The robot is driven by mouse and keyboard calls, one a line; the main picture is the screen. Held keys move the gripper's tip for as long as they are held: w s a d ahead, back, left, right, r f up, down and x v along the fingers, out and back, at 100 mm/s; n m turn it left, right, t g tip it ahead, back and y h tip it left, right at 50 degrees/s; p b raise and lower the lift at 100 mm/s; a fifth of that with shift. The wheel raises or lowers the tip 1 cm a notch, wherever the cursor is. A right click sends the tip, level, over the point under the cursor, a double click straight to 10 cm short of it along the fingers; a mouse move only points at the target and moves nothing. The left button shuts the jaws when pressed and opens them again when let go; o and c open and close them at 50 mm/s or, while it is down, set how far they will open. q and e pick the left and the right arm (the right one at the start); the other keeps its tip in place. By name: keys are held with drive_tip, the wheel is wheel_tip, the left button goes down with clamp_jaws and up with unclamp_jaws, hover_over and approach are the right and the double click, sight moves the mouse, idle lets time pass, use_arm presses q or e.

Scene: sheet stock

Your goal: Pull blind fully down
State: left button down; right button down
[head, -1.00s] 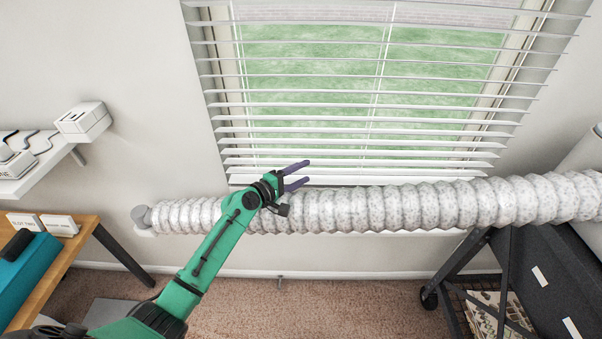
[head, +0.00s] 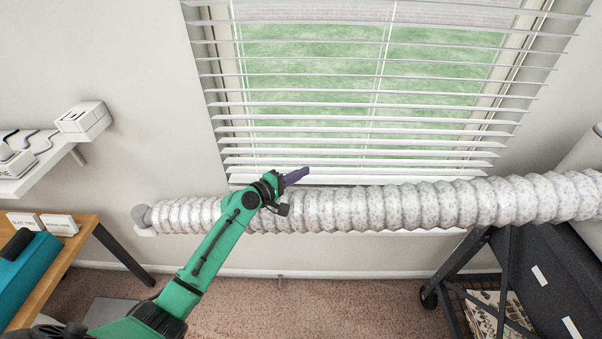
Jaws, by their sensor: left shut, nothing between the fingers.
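The white slatted blind (head: 330,117) hangs in front of the window, its slats tilted open with green showing between them. Its lowest slats and bottom rail (head: 370,179) lie just above the patterned roll. My left gripper (head: 303,173) has its purple fingers shut together and empty. In the picture it overlaps the bottom slats, left of the blind's middle; whether it touches them I cannot tell. Thin white cords (head: 377,85) run down through the blind. My right gripper is not in view.
A long ribbed white roll (head: 400,207) spans the wall below the window. A shelf with a white box (head: 83,118) is at left, above a wooden table (head: 62,268). A dark wheeled cart (head: 510,262) stands at right. Carpet (head: 330,300) lies open between.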

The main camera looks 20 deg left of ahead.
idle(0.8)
use_arm(q)
drive_tip(key=c, duration=0.7)
unclamp_jaws()
drive_tip(key=b+v, duration=0.2)
drive_tip(key=v, duration=1.2)
drive_tip(key=shift+s+a, duration=0.15)
drive_tip(key=shift+s, duration=0.05)
